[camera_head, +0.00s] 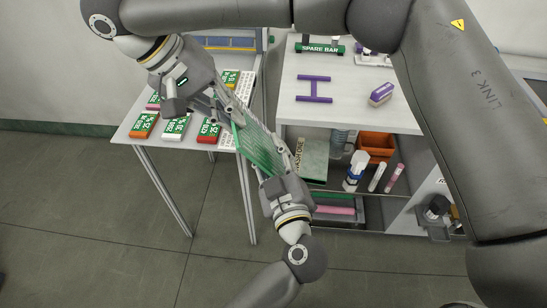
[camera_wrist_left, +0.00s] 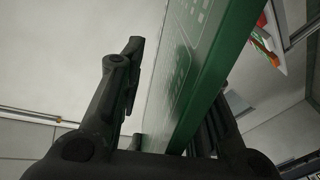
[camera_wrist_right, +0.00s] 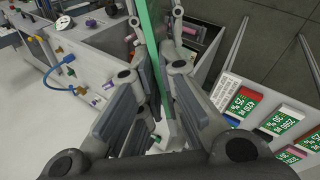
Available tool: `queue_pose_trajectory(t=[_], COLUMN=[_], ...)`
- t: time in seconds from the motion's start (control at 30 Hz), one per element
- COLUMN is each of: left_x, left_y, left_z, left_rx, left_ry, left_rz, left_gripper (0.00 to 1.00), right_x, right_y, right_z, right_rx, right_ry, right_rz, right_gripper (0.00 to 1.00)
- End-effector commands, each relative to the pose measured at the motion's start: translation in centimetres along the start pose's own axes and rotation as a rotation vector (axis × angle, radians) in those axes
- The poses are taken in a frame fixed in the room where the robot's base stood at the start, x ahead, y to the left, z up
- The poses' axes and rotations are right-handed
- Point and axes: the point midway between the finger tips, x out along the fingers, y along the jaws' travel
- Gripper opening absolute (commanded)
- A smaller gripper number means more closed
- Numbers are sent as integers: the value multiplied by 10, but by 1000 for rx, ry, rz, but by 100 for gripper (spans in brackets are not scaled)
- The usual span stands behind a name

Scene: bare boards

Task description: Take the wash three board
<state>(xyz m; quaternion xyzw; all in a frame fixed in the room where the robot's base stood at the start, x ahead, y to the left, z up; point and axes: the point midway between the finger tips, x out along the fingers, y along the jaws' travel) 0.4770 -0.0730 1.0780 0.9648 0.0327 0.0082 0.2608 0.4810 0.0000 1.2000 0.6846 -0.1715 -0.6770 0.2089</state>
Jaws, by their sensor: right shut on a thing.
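A thin green board (camera_head: 258,146) with pale printed lines hangs in the air between my two grippers in the head view; its title cannot be read. My right gripper (camera_head: 226,104) is shut on its upper left end. In the right wrist view the board (camera_wrist_right: 151,55) stands edge-on between the fingers. My left gripper (camera_head: 279,164) is at its lower right end. In the left wrist view the board (camera_wrist_left: 208,75) passes between the left fingers, with a clear gap to one finger, so this gripper is open around it.
A side table (camera_head: 133,127) at left bears several coloured labelled blocks. A white bench (camera_head: 350,113) at right bears a purple H-shaped piece (camera_head: 314,89) and an eraser (camera_head: 381,94).

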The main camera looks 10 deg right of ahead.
Motion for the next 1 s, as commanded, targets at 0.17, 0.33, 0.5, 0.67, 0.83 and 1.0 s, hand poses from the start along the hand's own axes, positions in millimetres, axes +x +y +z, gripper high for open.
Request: queue_pose_trajectory(t=[0.17, 0.33, 0.5, 0.67, 0.83, 1.0], left_x=[0, 0, 0, 0, 0, 0], left_y=[0, 0, 0, 0, 0, 0], left_z=[0, 0, 0, -1, -1, -1], left_rx=[0, 1, 1, 0, 0, 0], left_ry=[0, 0, 0, 1, 1, 1], left_rz=[0, 0, 0, 1, 1, 1], left_gripper=[27, 6, 0, 0, 0, 0], right_x=[0, 0, 0, 0, 0, 0], right_y=[0, 0, 0, 0, 0, 0], right_z=[0, 0, 0, 0, 0, 0], right_rx=[0, 0, 0, 0, 0, 0], right_ry=[0, 0, 1, 1, 0, 0], right_rz=[0, 0, 0, 0, 0, 0], right_gripper=[0, 0, 0, 19, 31, 31])
